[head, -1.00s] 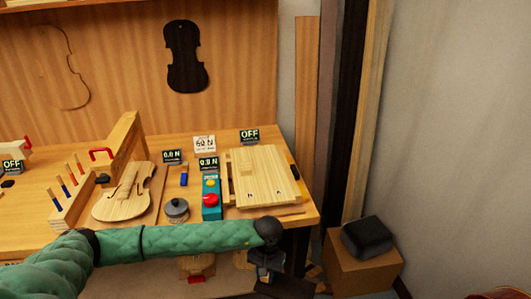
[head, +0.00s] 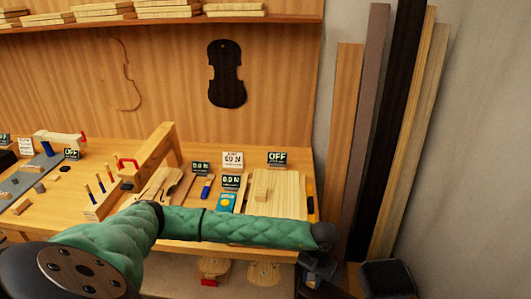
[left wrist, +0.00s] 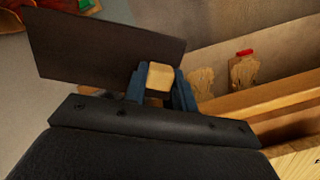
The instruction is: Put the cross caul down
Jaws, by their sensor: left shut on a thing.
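My left gripper (head: 318,268) is off the right front corner of the bench, at the end of the green-sleeved arm. In the left wrist view its blue fingers (left wrist: 162,90) are shut on a pale wooden block (left wrist: 161,76), which I take for the cross caul. A dark flat board (left wrist: 100,45) shows just beyond the block; I cannot tell whether the two are joined. In the head view the held thing is hard to make out. My right gripper is not in view.
The bench (head: 50,215) carries a pale board (head: 277,200) with a small wooden block (head: 261,186) on it, partly behind my arm. Several small displays stand behind it. A dark padded thing (head: 388,278) is on the floor side at right. Tall planks (head: 345,130) lean on the wall.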

